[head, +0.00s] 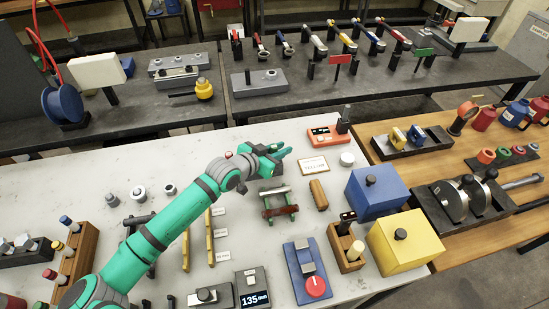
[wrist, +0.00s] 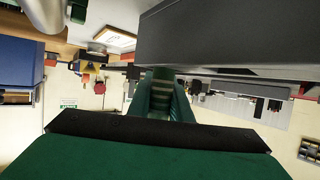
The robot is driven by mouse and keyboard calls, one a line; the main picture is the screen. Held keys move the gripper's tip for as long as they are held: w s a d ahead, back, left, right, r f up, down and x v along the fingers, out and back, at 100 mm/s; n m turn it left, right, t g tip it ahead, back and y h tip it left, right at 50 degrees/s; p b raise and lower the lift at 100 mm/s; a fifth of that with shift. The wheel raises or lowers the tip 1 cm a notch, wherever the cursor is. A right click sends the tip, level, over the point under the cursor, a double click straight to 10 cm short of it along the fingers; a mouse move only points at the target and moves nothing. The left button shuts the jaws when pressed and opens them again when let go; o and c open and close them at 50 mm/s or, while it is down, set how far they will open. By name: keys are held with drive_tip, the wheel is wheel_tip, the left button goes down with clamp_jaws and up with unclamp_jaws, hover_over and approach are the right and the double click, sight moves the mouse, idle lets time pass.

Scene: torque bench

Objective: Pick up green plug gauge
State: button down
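My gripper (head: 283,150) is at the end of my teal arm, above the middle of the white bench in the head view. Its green fingers (wrist: 160,88) are close together in the wrist view; whether a gap is left between them is unclear. I see nothing clearly held. I cannot make out a green plug gauge for sure. A small stand (head: 280,212) with green and red parts is just below my gripper in the picture, apart from it.
A blue box (head: 377,190) and a yellow box (head: 405,240) stand at the bench's right. An orange device (head: 324,136) is behind my gripper. Green and orange rings (head: 502,153) lie on the right wooden bench. A large dark grey block (wrist: 230,35) fills the wrist view's upper right.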

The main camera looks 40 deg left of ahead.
wheel_tip(320, 180, up, 10)
idle(0.7)
drive_tip(key=shift+w, duration=0.1)
